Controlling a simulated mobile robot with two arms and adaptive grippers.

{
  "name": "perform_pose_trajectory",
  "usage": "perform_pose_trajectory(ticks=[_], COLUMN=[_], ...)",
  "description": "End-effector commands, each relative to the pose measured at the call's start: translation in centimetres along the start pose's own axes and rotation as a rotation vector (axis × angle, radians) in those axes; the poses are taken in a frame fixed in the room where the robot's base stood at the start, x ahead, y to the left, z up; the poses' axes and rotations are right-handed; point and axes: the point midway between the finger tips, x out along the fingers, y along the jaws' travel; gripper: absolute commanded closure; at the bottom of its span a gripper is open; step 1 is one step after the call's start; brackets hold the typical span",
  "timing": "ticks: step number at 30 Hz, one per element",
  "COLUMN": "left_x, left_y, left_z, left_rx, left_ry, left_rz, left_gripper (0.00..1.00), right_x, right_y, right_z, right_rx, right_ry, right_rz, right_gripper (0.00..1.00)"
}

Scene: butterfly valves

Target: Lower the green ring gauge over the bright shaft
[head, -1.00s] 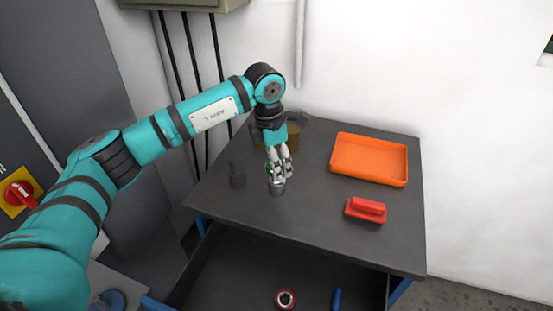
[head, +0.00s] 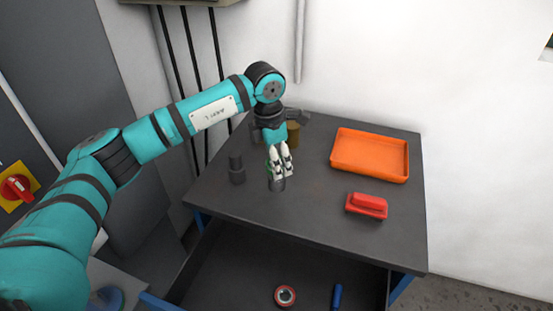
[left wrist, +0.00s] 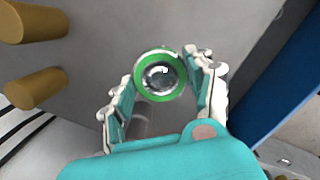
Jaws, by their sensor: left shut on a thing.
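My left gripper (head: 281,170) is over the dark table, pointing down, with its pale fingers shut on the green ring gauge (left wrist: 158,98). In the left wrist view the ring sits between the finger pads, with a finger on each side. Only a sliver of green shows at the fingers in the head view. The bright shaft (head: 277,185) stands upright directly below the fingertips. Its shiny round end (left wrist: 161,77) shows through the ring's hole, roughly centred. I cannot tell whether the ring is just above the shaft or around its top. My right gripper is not in view.
A dark stepped cylinder (head: 237,170) stands left of the shaft. A brass cylinder (head: 293,134) is behind the gripper. An orange tray (head: 335,166) and a red block (head: 367,206) are on the right. A red ring (head: 285,296) and blue rod (head: 337,297) lie below the tabletop.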

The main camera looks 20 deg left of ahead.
Motion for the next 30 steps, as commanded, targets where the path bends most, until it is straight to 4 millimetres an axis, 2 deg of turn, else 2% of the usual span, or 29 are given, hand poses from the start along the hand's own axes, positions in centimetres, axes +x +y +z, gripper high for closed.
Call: perform_pose_trajectory(ticks=[30], left_x=[2.1], left_y=[0.0], left_z=[-0.2], left_rx=[0.0], left_ry=[-0.001], left_rz=[0.001], left_gripper=[0.91], right_x=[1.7], right_y=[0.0], right_z=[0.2], right_rx=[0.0], right_ry=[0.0], right_rz=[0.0], right_gripper=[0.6])
